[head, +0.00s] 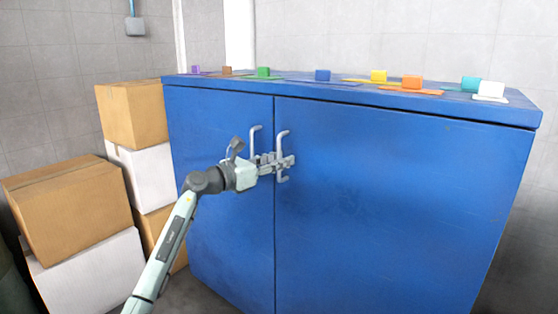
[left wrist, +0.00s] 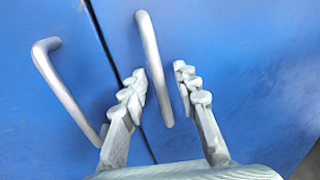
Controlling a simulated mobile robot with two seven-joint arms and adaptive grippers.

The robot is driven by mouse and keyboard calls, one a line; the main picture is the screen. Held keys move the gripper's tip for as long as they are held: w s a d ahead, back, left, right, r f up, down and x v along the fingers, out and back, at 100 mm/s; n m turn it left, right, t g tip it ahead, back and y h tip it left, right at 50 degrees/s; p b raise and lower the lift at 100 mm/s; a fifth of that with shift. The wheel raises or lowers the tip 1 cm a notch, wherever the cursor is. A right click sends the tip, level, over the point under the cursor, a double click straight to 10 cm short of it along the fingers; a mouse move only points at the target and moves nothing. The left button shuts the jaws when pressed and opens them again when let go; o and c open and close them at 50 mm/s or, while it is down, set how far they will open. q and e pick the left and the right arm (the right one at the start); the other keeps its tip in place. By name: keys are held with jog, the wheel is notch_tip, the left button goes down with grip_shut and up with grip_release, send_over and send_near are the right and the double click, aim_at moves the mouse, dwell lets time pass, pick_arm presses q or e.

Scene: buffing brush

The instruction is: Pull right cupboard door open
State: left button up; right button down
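The blue cupboard has two shut doors with a thin seam between them. The right cupboard door (head: 380,200) has a grey bar handle (head: 279,140), which also shows in the left wrist view (left wrist: 150,45). My left gripper (head: 282,163) is at this handle. In the left wrist view its fingers (left wrist: 160,75) are apart, one on each side of the bar. I cannot tell whether either finger touches the bar. The left door's handle (head: 252,143) is just to the left, outside the fingers, and also shows in the left wrist view (left wrist: 60,85). My right gripper is not in view.
Several small coloured blocks, such as a green one (head: 263,72) and an orange one (head: 412,82), stand along the cupboard top. Stacked cardboard boxes (head: 65,210) stand left of the cupboard. The floor before the right door is mostly out of view.

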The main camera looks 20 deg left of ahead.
pick_arm(q)
grip_shut()
jog(key=shift+s, duration=0.1)
dwell(0.5)
